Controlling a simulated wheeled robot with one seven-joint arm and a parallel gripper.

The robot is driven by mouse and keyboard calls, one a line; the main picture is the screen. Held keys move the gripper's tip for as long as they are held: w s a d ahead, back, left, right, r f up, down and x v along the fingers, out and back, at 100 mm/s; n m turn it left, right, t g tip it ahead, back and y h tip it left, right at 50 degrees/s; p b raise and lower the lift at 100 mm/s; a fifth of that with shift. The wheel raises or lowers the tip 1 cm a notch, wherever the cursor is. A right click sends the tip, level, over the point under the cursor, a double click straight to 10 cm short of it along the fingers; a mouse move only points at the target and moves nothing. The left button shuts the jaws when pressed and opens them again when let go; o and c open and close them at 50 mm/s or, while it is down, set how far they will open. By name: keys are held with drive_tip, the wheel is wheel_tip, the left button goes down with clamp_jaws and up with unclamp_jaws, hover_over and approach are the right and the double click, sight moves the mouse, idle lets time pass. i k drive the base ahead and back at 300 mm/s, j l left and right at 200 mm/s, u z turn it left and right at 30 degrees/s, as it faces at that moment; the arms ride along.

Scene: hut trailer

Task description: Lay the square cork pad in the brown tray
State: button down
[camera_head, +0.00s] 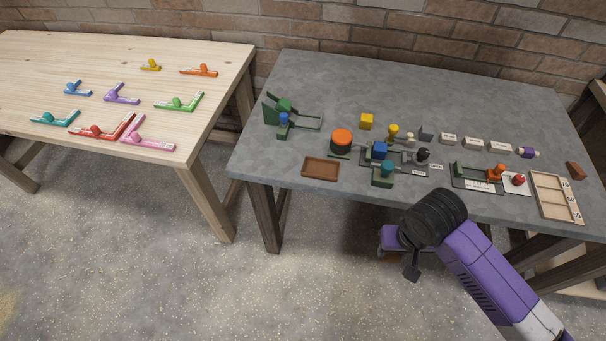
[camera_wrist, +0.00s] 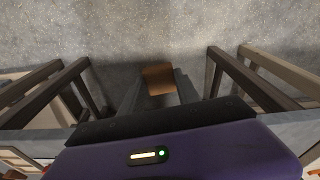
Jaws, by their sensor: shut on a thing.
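The brown tray (camera_head: 321,168) is a small, shallow rectangle lying empty near the front left edge of the grey table. In the wrist view the square cork pad (camera_wrist: 158,79) is a tan-brown piece between the grey fingertips of my gripper (camera_wrist: 158,88). My gripper is shut on the pad. In the head view my gripper is in front of the table's front edge, to the right of the tray and apart from it. Its fingertips and the pad are mostly hidden there by my wrist and arm.
A wooden table (camera_head: 100,65) with coloured pieces stands left, across a floor gap.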

sight(321, 169)
drive_tip(key=i+j+u, duration=0.75)
drive_tip(key=k+j, duration=0.05)
drive_tip(key=k, duration=0.05)
